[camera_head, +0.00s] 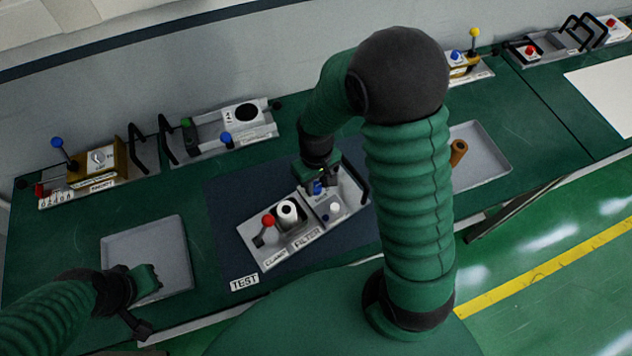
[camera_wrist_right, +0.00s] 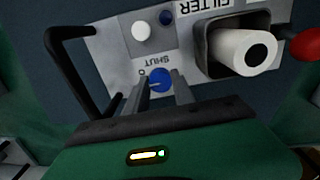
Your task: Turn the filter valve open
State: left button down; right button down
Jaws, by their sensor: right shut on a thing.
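The filter unit (camera_head: 299,241) is a grey tray-like module on the dark mat, labelled FILTER and CLAMP. Its blue valve knob (camera_wrist_right: 157,80) sits by the labels SHUT and O in the right wrist view. My right gripper (camera_wrist_right: 162,88) is over the unit, its two fingers closed on either side of the blue knob. In the head view the right gripper (camera_head: 321,183) partly hides the knob. A white filter roll (camera_head: 287,213) lies in the unit, beside a red-knobbed clamp lever (camera_head: 268,221). My left gripper (camera_head: 146,284) is over the left grey tray; its fingers are unclear.
A black handle (camera_wrist_right: 70,68) stands at the unit's side. Grey trays (camera_head: 150,238) flank the mat; the right one (camera_head: 487,166) holds an orange-brown cylinder (camera_head: 458,151). Other modules line the back.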

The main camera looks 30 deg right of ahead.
aim_at(316, 186)
jog(key=c, duration=1.1)
grip_release()
jog(key=shift+o, duration=0.2)
notch_tip(316, 186, up, 17)
jog(key=shift+f, duration=0.15)
